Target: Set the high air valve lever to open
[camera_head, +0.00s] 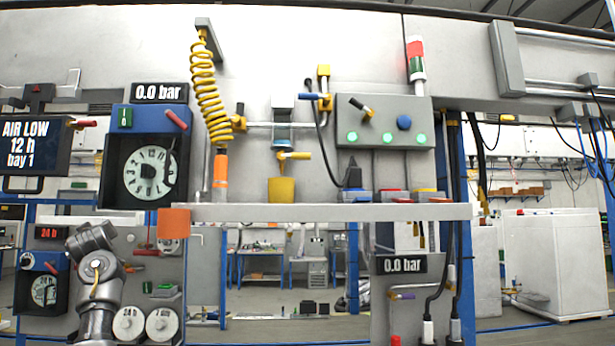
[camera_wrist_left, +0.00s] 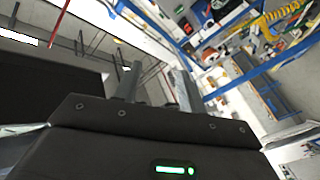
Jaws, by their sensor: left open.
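In the head view, several levers could be the high air valve lever, and I cannot tell for sure which it is. A red lever (camera_head: 175,119) sits on the blue dial box (camera_head: 122,150) under an upper "0.0 bar" display (camera_head: 160,92). A blue lever (camera_head: 309,97) is by the yellow fitting at the pipe, and a yellow lever (camera_head: 298,156) is below it. A lower purple lever (camera_head: 403,296) is under another "0.0 bar" display (camera_head: 402,265). My left gripper (camera_wrist_left: 157,85) is open and empty in the left wrist view, apart from any lever. My right gripper is out of view.
A grey shelf (camera_head: 330,212) juts out across the middle. A coiled yellow hose (camera_head: 206,95) hangs above it with an orange-ended tool. Dark cables hang at the right. My left arm is at the lower left.

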